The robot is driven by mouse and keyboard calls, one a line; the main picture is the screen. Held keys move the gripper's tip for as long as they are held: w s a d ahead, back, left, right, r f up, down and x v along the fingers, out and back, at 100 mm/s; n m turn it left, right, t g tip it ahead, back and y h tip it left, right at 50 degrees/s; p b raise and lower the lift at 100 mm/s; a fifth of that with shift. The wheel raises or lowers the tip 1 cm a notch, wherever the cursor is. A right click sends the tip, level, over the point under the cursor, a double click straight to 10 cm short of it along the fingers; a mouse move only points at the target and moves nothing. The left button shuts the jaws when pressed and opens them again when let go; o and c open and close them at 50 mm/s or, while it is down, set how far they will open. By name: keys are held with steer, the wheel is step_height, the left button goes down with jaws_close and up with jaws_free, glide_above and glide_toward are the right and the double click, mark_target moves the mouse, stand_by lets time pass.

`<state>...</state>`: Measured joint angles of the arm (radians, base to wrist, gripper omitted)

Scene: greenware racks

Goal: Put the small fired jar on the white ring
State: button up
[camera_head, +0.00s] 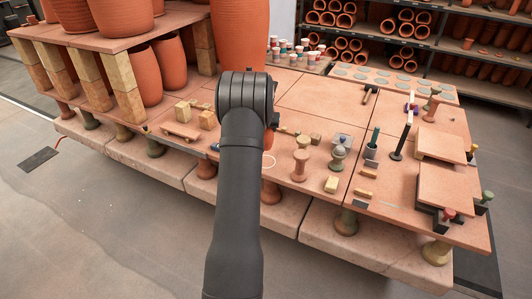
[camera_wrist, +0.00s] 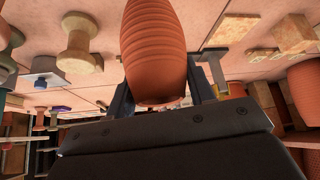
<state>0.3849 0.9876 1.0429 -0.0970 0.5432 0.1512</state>
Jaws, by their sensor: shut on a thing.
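The small fired jar (camera_wrist: 158,45) is orange-brown and ribbed, filling the upper middle of the wrist view. My gripper (camera_wrist: 162,94) is shut on it, with one dark finger at each side. In the head view my arm hides most of the gripper and jar; a small orange strip of the jar (camera_head: 268,140) shows at the arm's right edge. The white ring (camera_head: 269,161) is a thin pale loop on the tabletop, just below that strip and partly behind my arm. I cannot tell the exact gap between jar and table. I cannot make out the ring in the wrist view.
Spool-shaped props (camera_head: 300,165) and a grey-green knobbed piece (camera_head: 337,158) stand right of the ring. Small blocks and a wheeled board (camera_head: 180,131) lie left. Tall jars (camera_head: 240,35) stand behind my arm. Raised slabs (camera_head: 448,190) are at far right. Bare tabletop (camera_head: 320,95) lies behind.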

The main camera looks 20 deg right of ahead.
step_height(320, 180, down, 8)
steer(key=shift+r, duration=0.2)
steer(key=shift+f, duration=0.15)
steer(key=o, duration=1.1)
steer(key=shift+s+a+r, duration=0.15)
steer(key=shift+r, duration=0.35)
steer(key=v, duration=1.1)
steer(key=shift+s, duration=0.1)
steer(key=shift+f, duration=0.1)
